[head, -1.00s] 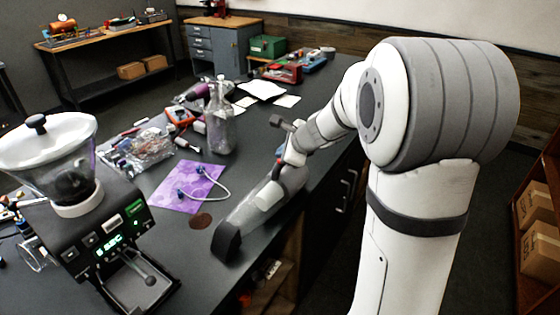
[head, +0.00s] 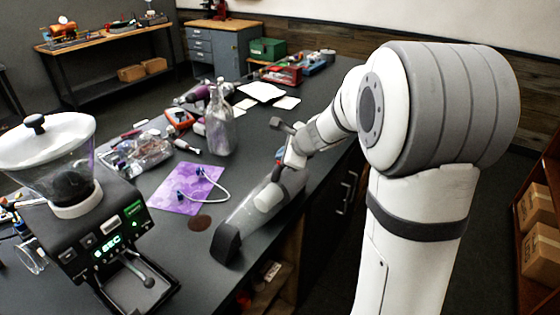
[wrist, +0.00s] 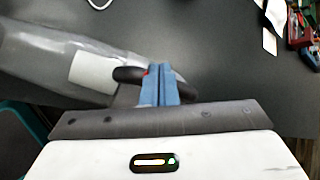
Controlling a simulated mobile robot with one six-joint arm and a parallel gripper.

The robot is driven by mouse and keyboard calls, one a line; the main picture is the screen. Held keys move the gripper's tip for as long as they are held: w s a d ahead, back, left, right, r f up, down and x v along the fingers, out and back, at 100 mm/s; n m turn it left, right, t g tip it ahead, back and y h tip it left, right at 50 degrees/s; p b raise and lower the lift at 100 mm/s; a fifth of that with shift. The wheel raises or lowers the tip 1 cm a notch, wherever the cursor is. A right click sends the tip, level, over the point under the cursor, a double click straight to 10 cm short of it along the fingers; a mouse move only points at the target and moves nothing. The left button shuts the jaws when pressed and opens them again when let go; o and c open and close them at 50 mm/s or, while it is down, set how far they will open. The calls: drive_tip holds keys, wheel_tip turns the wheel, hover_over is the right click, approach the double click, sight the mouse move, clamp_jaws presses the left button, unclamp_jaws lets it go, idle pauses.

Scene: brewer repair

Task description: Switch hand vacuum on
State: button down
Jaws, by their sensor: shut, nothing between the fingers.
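The hand vacuum (head: 247,213) lies along the dark counter's right edge in the head view, its black nozzle toward the camera. In the wrist view its grey body (wrist: 45,58) with a pale section (wrist: 93,72) fills the left. A black handle-like part (wrist: 128,74) reaches the fingers, with a small red spot (wrist: 147,71) beside them. My gripper (wrist: 160,70) is shut, its blue fingers together and empty, right at the end of that black part. I cannot tell whether they touch it. The vacuum's power state is not visible.
A coffee machine (head: 100,235) with a lit display stands at the left.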

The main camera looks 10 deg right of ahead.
sight(282, 168)
drive_tip(key=shift+r, duration=0.45)
drive_tip(key=shift+r+p, duration=0.1)
drive_tip(key=shift+p, duration=0.2)
wheel_tip(282, 168, up, 6)
drive_tip(key=p, duration=0.5)
drive_tip(key=s+a+r+n+g+b, duration=0.15)
drive_tip(key=s+a+n, duration=0.25)
drive_tip(key=s+n, duration=0.9)
drive_tip(key=s+d+f+n+g+h, duration=0.1)
drive_tip(key=s+n, duration=0.3)
drive_tip(key=s, duration=0.5)
drive_tip(key=s+d+f+n+g+h, duration=0.1)
drive_tip(key=s+d+n+g+h, duration=0.1)
drive_tip(key=s, duration=0.7)
drive_tip(key=d+n+h+b, duration=0.1)
drive_tip(key=n, duration=0.1)
drive_tip(key=shift+s+f+n, duration=0.2)
drive_tip(key=shift+f+n, duration=0.15)
drive_tip(key=shift+n, duration=0.05)
